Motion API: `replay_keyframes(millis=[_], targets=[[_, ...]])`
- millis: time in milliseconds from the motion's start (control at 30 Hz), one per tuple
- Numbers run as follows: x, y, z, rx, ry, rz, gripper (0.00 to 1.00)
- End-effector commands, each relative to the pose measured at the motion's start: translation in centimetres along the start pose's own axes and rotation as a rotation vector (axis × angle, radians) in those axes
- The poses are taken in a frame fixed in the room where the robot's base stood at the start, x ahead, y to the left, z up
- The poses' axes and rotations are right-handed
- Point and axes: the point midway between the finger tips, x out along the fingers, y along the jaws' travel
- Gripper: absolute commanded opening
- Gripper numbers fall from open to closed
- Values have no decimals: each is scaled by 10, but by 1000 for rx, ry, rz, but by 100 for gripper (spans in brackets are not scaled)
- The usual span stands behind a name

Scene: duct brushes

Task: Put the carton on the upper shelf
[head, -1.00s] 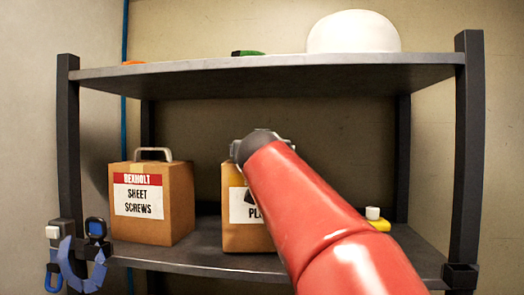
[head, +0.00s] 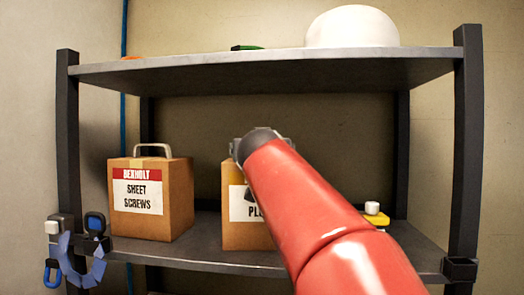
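Two cartons stand on the lower shelf (head: 205,243). The left carton (head: 152,222), labelled "Bexholt Sheet Screws", has a grey handle on top. The other carton (head: 238,236) has a white label starting "PL" and is partly hidden behind my red arm. My gripper (head: 236,146) is at the top of this second carton; only a grey edge of it shows past the arm. Its fingers are hidden, so I cannot see whether it grips anything. The upper shelf (head: 250,70) is above both cartons.
A white rounded object (head: 352,27) sits at the upper shelf's right. A green item (head: 247,47) and an orange item (head: 132,58) lie further left on it. A yellow item with a white cap (head: 375,215) is on the lower shelf. Clips hang on the left post (head: 68,150).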

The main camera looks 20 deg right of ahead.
Motion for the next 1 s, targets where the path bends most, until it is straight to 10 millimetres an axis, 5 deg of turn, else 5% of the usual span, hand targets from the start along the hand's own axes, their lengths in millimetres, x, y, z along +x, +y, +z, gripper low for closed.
replay_keyframes(millis=[400,433,1000], targets=[[1,0,5,-5,-6,1,25],[1,0,5,-5,-7,1,98],[1,0,8,-4,-11,2,100]])
